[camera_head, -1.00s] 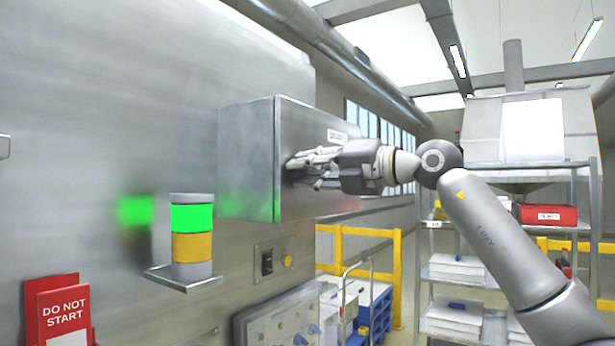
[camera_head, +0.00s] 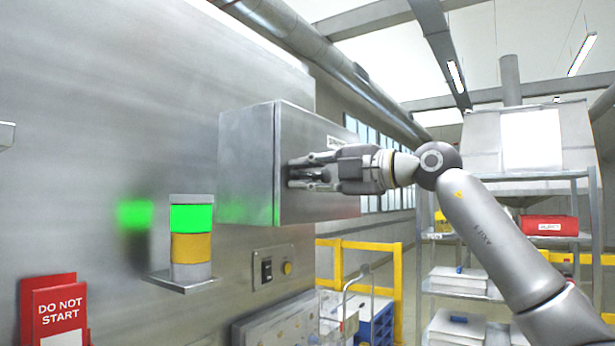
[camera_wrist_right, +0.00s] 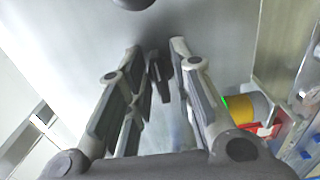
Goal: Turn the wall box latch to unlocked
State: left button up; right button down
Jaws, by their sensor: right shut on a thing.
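The wall box (camera_head: 248,165) is a grey metal box on the steel wall, left of centre in the head view. My right gripper (camera_head: 293,172) is at its right-hand face, fingers pointing at the face. The latch (camera_wrist_right: 160,78) shows in the right wrist view as a dark, narrow piece between the two fingers (camera_wrist_right: 157,62). The fingers are shut on it. In the head view the fingers hide the latch, and I cannot read its lock position. My left gripper is not in view.
A signal light (camera_head: 191,232) with a lit green section stands on a small shelf below the box. A switch panel (camera_head: 285,268) is under the box. Red signs (camera_head: 58,310) are at lower left. A shelf rack (camera_head: 500,245) and yellow rails (camera_head: 397,285) stand behind my arm.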

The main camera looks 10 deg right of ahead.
jog(key=shift+d, duration=0.1)
jog(key=c, duration=1.6)
grip_release()
jog(key=shift+o, duration=0.2)
jog(key=v, duration=1.2)
jog(key=shift+d, duration=0.1)
